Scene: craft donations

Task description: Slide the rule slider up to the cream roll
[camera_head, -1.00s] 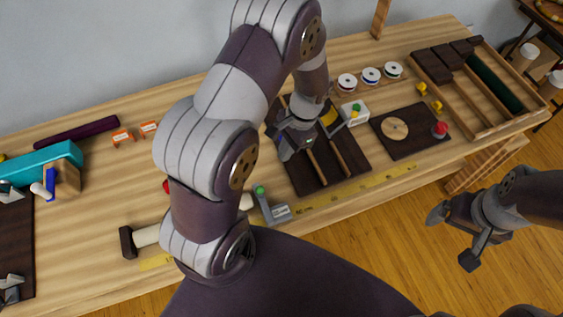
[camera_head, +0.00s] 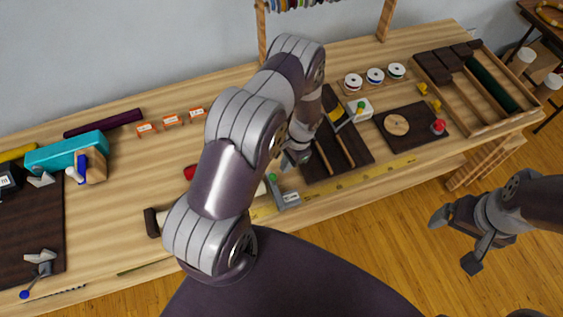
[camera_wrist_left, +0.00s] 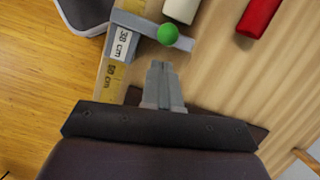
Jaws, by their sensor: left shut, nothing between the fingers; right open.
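The rule slider (camera_head: 285,198) is a grey bracket with a green knob and a white label, on the yellow rule (camera_head: 345,184) along the bench's front. It also shows in the left wrist view (camera_wrist_left: 122,42), its label reading 38 cm. The cream roll (camera_head: 261,188) lies left of the slider, mostly behind my arm; its end (camera_wrist_left: 181,9) shows just beyond the slider's arm, with a small gap. My left gripper (camera_head: 293,160) is shut and empty, beside the slider on the side away from the roll; its fingertips (camera_wrist_left: 162,66) are near the green knob. My right gripper (camera_head: 455,240) is open, off the bench.
A red roll (camera_head: 190,172) lies behind the cream one. A dark block (camera_head: 152,222) stands at the far left of the cream roll. A dark board with sticks (camera_head: 350,150) lies right of my left gripper. Spools (camera_head: 375,76) and a wooden tray (camera_head: 487,121) are further right.

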